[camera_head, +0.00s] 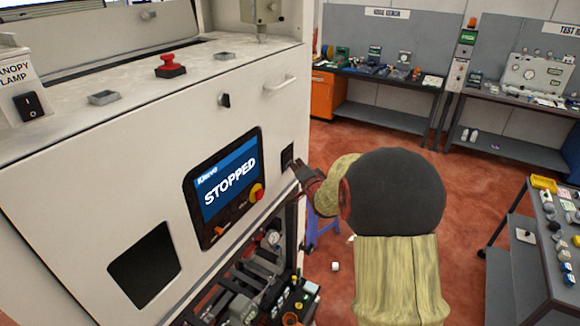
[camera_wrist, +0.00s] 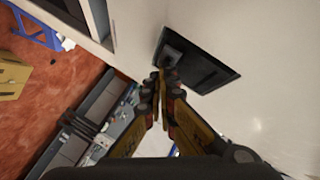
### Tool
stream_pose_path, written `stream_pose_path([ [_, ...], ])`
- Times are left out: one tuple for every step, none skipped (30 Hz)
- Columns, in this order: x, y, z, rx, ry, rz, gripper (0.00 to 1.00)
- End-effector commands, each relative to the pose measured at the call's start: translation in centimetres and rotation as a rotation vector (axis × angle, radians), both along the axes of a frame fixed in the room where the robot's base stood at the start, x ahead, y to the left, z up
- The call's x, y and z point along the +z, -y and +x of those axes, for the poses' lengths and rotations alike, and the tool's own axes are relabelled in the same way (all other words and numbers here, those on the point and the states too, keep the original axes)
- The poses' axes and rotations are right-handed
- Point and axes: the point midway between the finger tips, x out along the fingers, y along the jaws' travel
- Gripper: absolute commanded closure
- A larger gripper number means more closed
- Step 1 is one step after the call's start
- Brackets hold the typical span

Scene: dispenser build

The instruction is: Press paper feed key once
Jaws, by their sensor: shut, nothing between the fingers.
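A small dark square plate (camera_head: 287,156) is set in the cream machine front, right of the screen. In the wrist view it is a black plate (camera_wrist: 208,72) with a raised dark block near one end. No label on it is readable, so I cannot tell for sure that it is the paper feed key. My gripper (camera_head: 295,166) is at the plate's lower right edge in the head view. In the wrist view my gripper (camera_wrist: 163,76) has its fingertips together, empty, over the plate's near corner. I cannot tell whether they touch it.
A screen reading STOPPED (camera_head: 230,182) has a red-and-yellow knob (camera_head: 257,192) beside it. A handle (camera_head: 281,83) and a black knob (camera_head: 224,100) are above. Open machinery (camera_head: 262,285) lies below my gripper. Workbenches (camera_head: 385,115) stand behind, with red floor between.

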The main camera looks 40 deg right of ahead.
Motion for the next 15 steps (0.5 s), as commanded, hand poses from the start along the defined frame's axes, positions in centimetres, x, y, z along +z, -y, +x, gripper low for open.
stream_pose_path([
  [0.0, 0.1, -0.2, 0.000, 0.000, 0.000, 1.00],
  [0.0, 0.1, -0.3, 0.000, 0.000, 0.000, 1.00],
  [0.0, 0.2, -0.5, 0.000, 0.000, 0.000, 1.00],
  [0.0, 0.2, -0.6, 0.000, 0.000, 0.000, 1.00],
  [0.0, 0.3, -0.8, 0.000, 0.000, 0.000, 1.00],
  [0.0, 0.4, -1.0, 0.000, 0.000, 0.000, 1.00],
  [0.0, 0.5, -1.1, -0.001, -0.001, 0.000, 1.00],
  [0.0, 0.5, -1.3, -0.001, 0.000, 0.000, 1.00],
  [0.0, 0.6, -1.4, -0.001, -0.001, 0.000, 1.00],
  [0.0, 0.6, -1.4, -0.001, -0.001, 0.000, 1.00],
  [0.0, 0.6, -1.5, -0.001, -0.001, 0.000, 1.00],
  [0.0, 0.6, -1.5, -0.001, -0.001, 0.000, 1.00],
  [0.0, 0.6, -1.5, -0.001, -0.001, 0.000, 1.00],
  [0.0, 0.6, -1.5, -0.001, -0.001, 0.000, 1.00],
  [0.0, 0.6, -1.4, -0.001, -0.001, 0.000, 1.00],
])
